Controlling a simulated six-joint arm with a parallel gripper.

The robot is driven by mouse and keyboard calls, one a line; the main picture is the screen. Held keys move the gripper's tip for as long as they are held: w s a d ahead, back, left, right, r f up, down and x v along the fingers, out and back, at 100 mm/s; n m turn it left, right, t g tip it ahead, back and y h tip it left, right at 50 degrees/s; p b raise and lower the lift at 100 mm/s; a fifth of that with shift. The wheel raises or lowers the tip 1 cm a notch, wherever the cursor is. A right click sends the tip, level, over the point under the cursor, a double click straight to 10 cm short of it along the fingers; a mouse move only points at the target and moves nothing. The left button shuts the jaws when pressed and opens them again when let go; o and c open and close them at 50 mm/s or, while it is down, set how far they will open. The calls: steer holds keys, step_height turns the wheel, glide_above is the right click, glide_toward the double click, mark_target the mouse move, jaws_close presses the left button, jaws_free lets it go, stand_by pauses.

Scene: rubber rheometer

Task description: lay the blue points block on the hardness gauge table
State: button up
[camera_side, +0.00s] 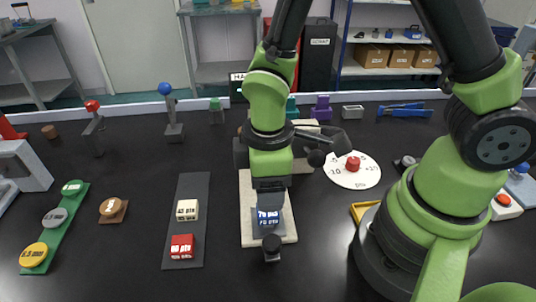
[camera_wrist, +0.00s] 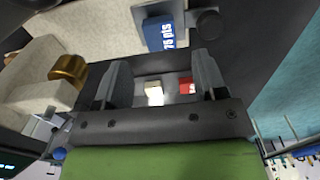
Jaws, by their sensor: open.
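The blue points block (camera_side: 269,217) lies flat on a small grey square table (camera_side: 285,222) on the pale base plate (camera_side: 248,200), which looks like the hardness gauge's. The block also shows at the top of the wrist view (camera_wrist: 161,33), its white lettering partly cut off. My gripper (camera_side: 270,188) is just above and behind the block in the side view. In the wrist view my gripper (camera_wrist: 158,78) has its two fingers wide apart, with nothing held between them. The block is beyond the fingertips there. My arm hides much of the gauge.
A dark strip (camera_side: 188,225) left of the base holds a cream block (camera_side: 187,210) and a red block (camera_side: 181,246). A black knob (camera_side: 271,246) stands at the base's front edge. A round white dial (camera_side: 352,170) lies to the right.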

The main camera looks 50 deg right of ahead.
steer(key=s+d+r+m+t, duration=0.2)
steer(key=r+m, duration=0.2)
steer(key=r, duration=0.3)
steer(key=s+d+r+m+t+y, duration=0.1)
steer(key=s+d+r+m+t, duration=0.1)
steer(key=r, duration=0.5)
steer(key=s+d+r+m+t+y, duration=0.1)
steer(key=s+d+r+m+t, duration=0.2)
steer(key=r+m, duration=0.4)
steer(key=shift+s+r, duration=0.25)
steer(key=shift+s, duration=0.4)
